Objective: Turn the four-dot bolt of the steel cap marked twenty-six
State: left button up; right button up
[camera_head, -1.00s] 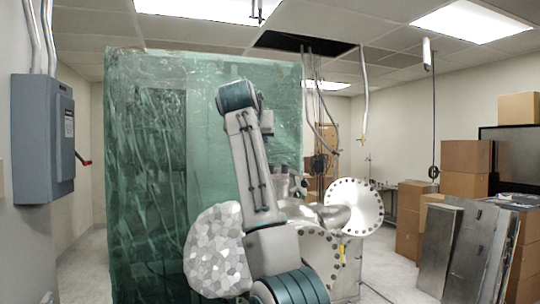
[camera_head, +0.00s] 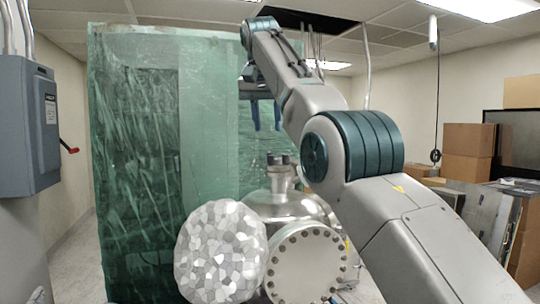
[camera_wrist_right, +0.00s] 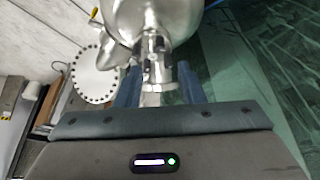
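A steel vessel (camera_head: 285,205) stands ahead, with a short neck and dark-topped fittings (camera_head: 280,160) on top. A round steel flange (camera_head: 306,264) ringed with bolts faces me below it. I cannot read a twenty-six or make out any dot marks, so I cannot tell which part is the named cap or bolt. My right gripper (camera_head: 266,122) points down above the neck, its two blue fingers apart. In the right wrist view the fingers (camera_wrist_right: 158,85) are open, with the steel neck (camera_wrist_right: 154,52) showing between and beyond them; contact is not visible. My left gripper is not in view.
A faceted grey-white rounded object (camera_head: 221,252) stands left of the flange. A green translucent sheet (camera_head: 140,150) rises behind. A grey electrical box (camera_head: 28,125) is on the left wall. Boxes (camera_head: 468,152) and panels are at right. A holed disc (camera_wrist_right: 97,74) shows in the wrist view.

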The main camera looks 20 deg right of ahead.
aim_at(271, 160)
jog(key=b+x, duration=0.3)
jog(key=x, duration=0.5)
jog(key=shift+w+d+f, duration=0.1)
jog(key=shift+w+f, duration=0.1)
jog(key=shift+w, duration=0.05)
jog(key=shift+w+f, duration=0.1)
jog(key=shift+f, duration=0.2)
jog(key=shift+r, duration=0.1)
grip_shut()
